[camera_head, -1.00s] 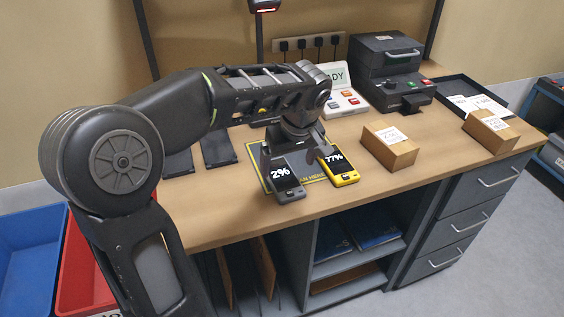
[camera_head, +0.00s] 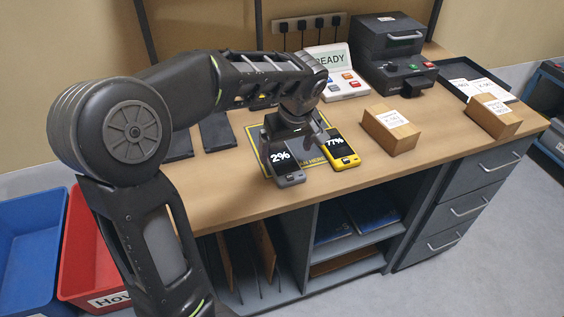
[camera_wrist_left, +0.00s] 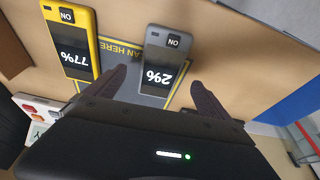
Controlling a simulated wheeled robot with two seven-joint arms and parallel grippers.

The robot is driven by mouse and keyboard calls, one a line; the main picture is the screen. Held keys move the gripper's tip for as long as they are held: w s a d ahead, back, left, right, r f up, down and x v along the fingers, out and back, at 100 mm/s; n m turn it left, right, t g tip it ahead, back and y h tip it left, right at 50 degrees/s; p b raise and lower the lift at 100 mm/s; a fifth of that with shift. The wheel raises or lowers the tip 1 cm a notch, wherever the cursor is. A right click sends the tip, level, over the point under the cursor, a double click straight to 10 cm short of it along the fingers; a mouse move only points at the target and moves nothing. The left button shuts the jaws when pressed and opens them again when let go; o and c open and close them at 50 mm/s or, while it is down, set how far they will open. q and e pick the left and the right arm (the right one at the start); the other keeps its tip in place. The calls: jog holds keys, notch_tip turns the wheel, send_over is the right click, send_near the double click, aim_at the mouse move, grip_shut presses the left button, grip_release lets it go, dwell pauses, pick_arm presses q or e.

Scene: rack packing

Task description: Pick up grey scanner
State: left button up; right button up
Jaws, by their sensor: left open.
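The grey scanner (camera_head: 287,167) lies on the desk at the front of a yellow-edged mat, its screen reading 2%. It also shows in the left wrist view (camera_wrist_left: 162,62), ahead of my fingers. My left gripper (camera_head: 286,130) is over the far end of the scanner. In the left wrist view my two fingers (camera_wrist_left: 158,78) are spread, with the scanner in line with the gap between them. Nothing is gripped. The head view hides the fingertips' exact height. My right gripper is not in view.
A yellow scanner (camera_head: 341,148) reading 77% lies close to the right of the grey one. Cardboard boxes (camera_head: 392,130) (camera_head: 487,114), a button panel (camera_head: 345,84) and a dark printer-like machine (camera_head: 395,65) stand to the right. Dark flat slabs (camera_head: 217,131) lie left. Blue (camera_head: 30,240) and red (camera_head: 88,260) bins stand at lower left.

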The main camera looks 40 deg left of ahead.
aim_at(282, 160)
pick_arm(q)
jog(key=shift+a+p+x, duration=0.2)
jog(key=shift+p+x, duration=0.35)
jog(key=shift+x, duration=2.05)
jog(key=shift+r, duration=0.1)
jog(key=c, duration=1.8)
jog(key=shift+o, duration=0.2)
jog(key=shift+w+r, duration=0.1)
notch_tip(282, 160, up, 10)
jog(key=shift+b, duration=0.35)
